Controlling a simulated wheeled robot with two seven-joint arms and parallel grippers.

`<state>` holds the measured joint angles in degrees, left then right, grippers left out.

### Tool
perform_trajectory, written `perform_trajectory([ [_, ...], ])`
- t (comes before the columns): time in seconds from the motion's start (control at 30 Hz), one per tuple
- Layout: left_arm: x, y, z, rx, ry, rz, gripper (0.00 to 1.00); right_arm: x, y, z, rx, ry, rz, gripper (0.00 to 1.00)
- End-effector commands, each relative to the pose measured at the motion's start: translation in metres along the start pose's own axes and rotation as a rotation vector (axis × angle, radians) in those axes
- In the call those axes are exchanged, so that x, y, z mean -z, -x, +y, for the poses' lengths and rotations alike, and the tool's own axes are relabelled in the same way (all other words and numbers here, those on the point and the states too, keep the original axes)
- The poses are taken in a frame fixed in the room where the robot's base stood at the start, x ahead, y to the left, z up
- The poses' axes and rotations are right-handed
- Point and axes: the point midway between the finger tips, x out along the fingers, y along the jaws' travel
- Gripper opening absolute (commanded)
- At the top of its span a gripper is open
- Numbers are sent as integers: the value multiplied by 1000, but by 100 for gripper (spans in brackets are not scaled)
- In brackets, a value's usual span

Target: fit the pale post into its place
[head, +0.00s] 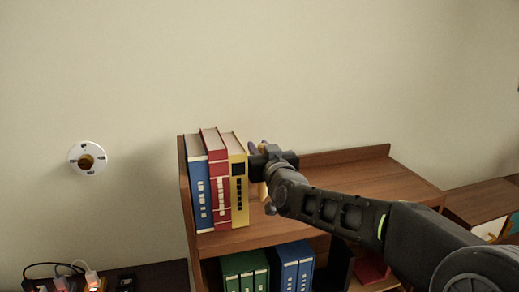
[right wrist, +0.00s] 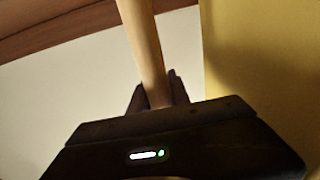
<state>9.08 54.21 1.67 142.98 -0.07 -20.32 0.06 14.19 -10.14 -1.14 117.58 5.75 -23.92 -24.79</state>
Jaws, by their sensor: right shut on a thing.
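The pale post (right wrist: 145,45) is a slim, light wooden rod that runs up from between my right gripper's fingers in the right wrist view. My right gripper (right wrist: 158,95) is shut on it. In the head view my right gripper (head: 260,158) is above the bookshelf's top board, close beside the yellow book (head: 238,190). A short pale piece of the post (head: 262,191) shows below the gripper there; the rest is hidden. I cannot tell whether the post touches the board or the book. My left gripper is not in view.
A blue book (head: 198,190) and a red book (head: 216,185) stand left of the yellow one on the wooden bookshelf (head: 345,170). The top board is bare to the right. A round white wall fitting (head: 87,146) has a brown centre. Green books (head: 243,271) stand below.

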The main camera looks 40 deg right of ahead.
Motion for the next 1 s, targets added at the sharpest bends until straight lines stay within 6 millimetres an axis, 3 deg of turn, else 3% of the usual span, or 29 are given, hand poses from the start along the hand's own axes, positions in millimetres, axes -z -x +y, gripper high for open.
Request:
perform_trajectory([
  [1.0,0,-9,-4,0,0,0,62,-8,0,0,0,0,1,0],
])
